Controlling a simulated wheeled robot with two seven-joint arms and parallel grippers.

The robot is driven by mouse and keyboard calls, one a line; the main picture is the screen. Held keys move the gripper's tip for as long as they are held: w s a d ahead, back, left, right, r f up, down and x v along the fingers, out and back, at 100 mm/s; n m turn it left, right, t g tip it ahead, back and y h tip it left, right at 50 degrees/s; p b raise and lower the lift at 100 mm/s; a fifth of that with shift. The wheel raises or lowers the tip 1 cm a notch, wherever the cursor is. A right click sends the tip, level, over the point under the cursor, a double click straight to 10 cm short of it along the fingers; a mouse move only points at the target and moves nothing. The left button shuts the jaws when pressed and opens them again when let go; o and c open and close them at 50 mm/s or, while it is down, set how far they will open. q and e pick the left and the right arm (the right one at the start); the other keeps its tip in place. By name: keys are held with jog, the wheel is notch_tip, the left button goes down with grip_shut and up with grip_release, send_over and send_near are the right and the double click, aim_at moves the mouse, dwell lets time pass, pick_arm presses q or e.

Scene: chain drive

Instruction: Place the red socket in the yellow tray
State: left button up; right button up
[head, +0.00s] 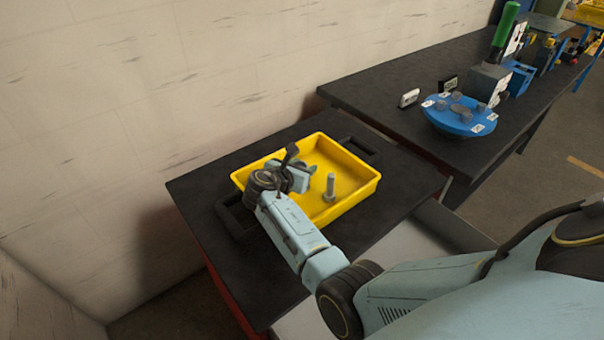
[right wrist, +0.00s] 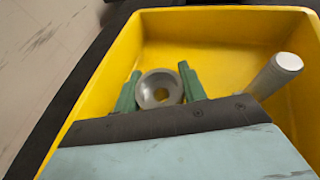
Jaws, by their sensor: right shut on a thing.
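The yellow tray (head: 362,190) lies on the black-topped bench on the left in the head view. It also fills most of the right wrist view (right wrist: 215,22). My right gripper (head: 294,163) is over the tray's left part. In the right wrist view, its green fingers (right wrist: 158,88) are shut on a grey round part with a hole (right wrist: 146,92). No red shows on this part. I cannot tell whether it touches the tray floor. No red socket can be made out elsewhere. My left gripper is out of view.
A grey bolt-like post (head: 330,186) stands in the tray, right of my right gripper; it appears at the right in the wrist view (right wrist: 272,74). A blue round stand (head: 455,120) with several grey parts is on the far bench. A wall runs behind the tray.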

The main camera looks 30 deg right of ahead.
jog(key=shift+f, duration=0.7)
jog(key=shift+f, duration=0.1)
jog(key=o, duration=1.1)
jog(key=shift+f, duration=0.1)
jog(key=shift+c, duration=0.2)
jog(key=shift+r, duration=0.25)
jog(key=p+v, duration=0.2)
jog(key=v, duration=1)
jog(key=shift+f, duration=0.1)
